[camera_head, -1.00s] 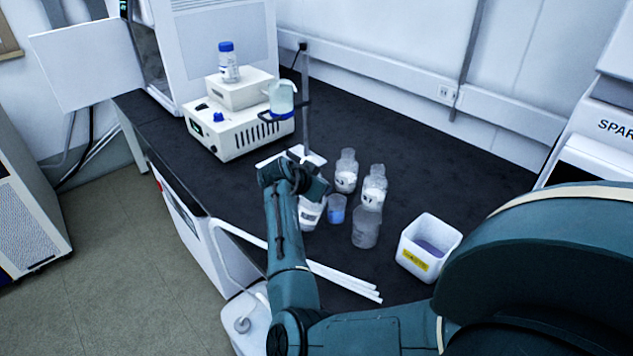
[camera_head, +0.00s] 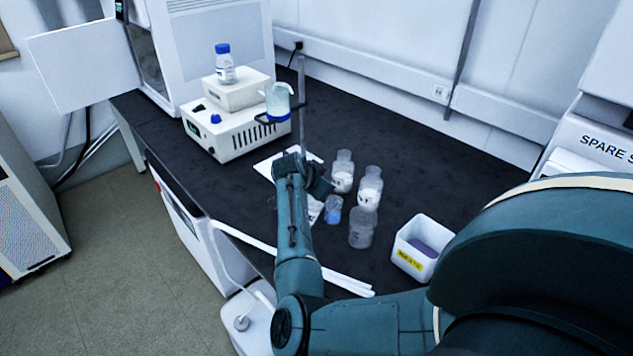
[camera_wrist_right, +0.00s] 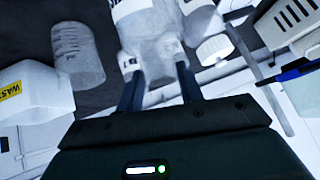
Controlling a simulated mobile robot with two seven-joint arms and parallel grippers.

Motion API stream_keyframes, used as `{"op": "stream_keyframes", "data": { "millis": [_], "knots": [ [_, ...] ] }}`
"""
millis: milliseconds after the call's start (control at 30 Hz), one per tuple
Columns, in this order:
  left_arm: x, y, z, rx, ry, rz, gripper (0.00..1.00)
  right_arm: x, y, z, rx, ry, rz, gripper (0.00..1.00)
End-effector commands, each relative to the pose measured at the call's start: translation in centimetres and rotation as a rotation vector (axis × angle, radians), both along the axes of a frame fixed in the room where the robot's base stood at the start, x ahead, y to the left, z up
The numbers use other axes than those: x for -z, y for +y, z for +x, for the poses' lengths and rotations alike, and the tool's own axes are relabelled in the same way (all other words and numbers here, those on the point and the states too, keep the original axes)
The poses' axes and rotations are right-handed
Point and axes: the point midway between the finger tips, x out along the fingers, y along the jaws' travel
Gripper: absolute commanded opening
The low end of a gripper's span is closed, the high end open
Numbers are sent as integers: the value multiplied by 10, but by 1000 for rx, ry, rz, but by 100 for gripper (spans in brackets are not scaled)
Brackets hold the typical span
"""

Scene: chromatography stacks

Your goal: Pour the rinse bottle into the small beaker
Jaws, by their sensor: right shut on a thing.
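My right gripper (camera_head: 318,186) is over the near part of the dark bench. In the right wrist view its fingers (camera_wrist_right: 158,90) are closed around a clear container (camera_wrist_right: 155,58), which looks like the rinse bottle; its contents and exact tilt are unclear. In the head view the wrist mostly hides it. My left gripper is out of view.
A ring stand holds a clear vessel (camera_head: 278,101) beside a white instrument (camera_head: 236,137). The back of the bench is clear.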

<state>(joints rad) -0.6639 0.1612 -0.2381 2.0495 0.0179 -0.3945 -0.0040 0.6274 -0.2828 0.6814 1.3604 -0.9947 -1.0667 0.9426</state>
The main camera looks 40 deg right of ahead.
Motion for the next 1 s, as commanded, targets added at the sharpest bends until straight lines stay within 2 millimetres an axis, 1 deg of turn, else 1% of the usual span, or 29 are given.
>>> {"op": "stream_keyframes", "data": {
  "millis": [33,467,733,1000],
  "knots": [
    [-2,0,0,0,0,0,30,-3,-1,1,0,-5,6,0],
    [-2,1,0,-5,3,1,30,-1,-1,0,0,-6,14,0],
    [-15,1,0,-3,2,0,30,-1,-4,0,0,-18,82,0],
    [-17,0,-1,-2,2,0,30,3,-4,0,0,-23,113,0]
  ]
}}
